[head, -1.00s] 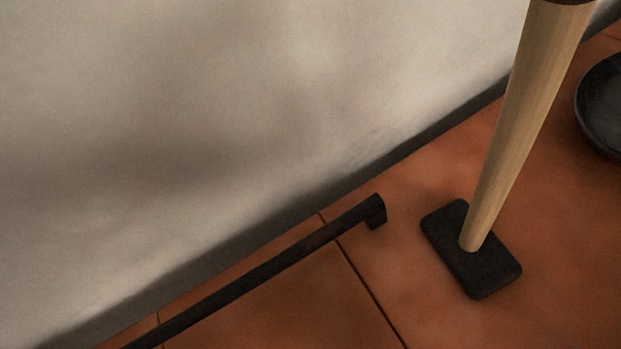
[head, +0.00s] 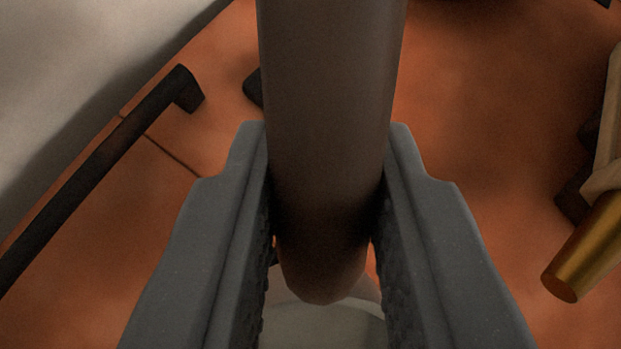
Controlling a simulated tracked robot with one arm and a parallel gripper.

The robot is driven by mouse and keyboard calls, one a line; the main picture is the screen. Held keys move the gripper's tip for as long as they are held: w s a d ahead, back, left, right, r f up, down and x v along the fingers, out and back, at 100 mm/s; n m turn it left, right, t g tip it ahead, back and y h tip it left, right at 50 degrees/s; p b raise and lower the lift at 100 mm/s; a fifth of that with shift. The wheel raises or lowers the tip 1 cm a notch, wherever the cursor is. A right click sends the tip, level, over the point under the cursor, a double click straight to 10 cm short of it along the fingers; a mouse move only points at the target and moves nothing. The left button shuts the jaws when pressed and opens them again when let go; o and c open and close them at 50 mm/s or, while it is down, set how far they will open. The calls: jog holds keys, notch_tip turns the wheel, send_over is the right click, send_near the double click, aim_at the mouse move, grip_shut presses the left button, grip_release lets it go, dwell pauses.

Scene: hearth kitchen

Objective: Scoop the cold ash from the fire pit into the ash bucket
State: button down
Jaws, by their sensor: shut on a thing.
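My gripper (head: 325,130) fills the lower middle of the head view. Its two grey fingers press on both sides of a thick dark brown round handle (head: 331,60). The handle runs from the top edge down between the fingers and ends in a blunt tip. Its other end is out of view, so I cannot tell which tool it belongs to. The fire pit, the ash and the ash bucket cannot be made out.
A dark bar with a hooked end (head: 105,165) lies on the terracotta floor (head: 480,120) along the pale wall (head: 80,60). A small black block (head: 253,90) is mostly hidden behind the handle. At right are a brass cylinder (head: 583,252) and a pale wooden piece (head: 606,165).

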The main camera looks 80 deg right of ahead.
aim_at(308, 318)
jog(key=shift+a+f+b, duration=0.15)
jog(key=shift+f+b, duration=0.4)
jog(key=shift+f, duration=1.75)
jog(key=shift+s+a+f, duration=0.2)
jog(key=shift+a+f, duration=0.15)
jog(key=shift+f, duration=0.3)
jog(key=shift+s+a+f, duration=0.2)
jog(key=shift+a+f, duration=0.15)
jog(key=shift+f, duration=0.25)
jog(key=shift+s+a+f+b, duration=0.1)
jog(key=shift+s+a+b, duration=0.15)
jog(key=shift+a, duration=0.25)
jog(key=shift+s+a+f+b, duration=0.1)
jog(key=shift+a+b, duration=0.25)
jog(key=shift+a, duration=0.1)
jog(key=shift+s+a+b, duration=0.45)
jog(key=shift+a+b, duration=0.2)
jog(key=shift+a, duration=0.25)
jog(key=shift+s+a+b, duration=0.4)
jog(key=shift+a+b, duration=0.25)
jog(key=shift+a, duration=0.2)
jog(key=shift+r, duration=0.1)
notch_tip(308, 318, up, 7)
jog(key=g+y+p, duration=0.1)
jog(key=y+p, duration=0.2)
jog(key=p, duration=1)
jog(key=shift+g+y, duration=0.3)
jog(key=shift+y, duration=0.1)
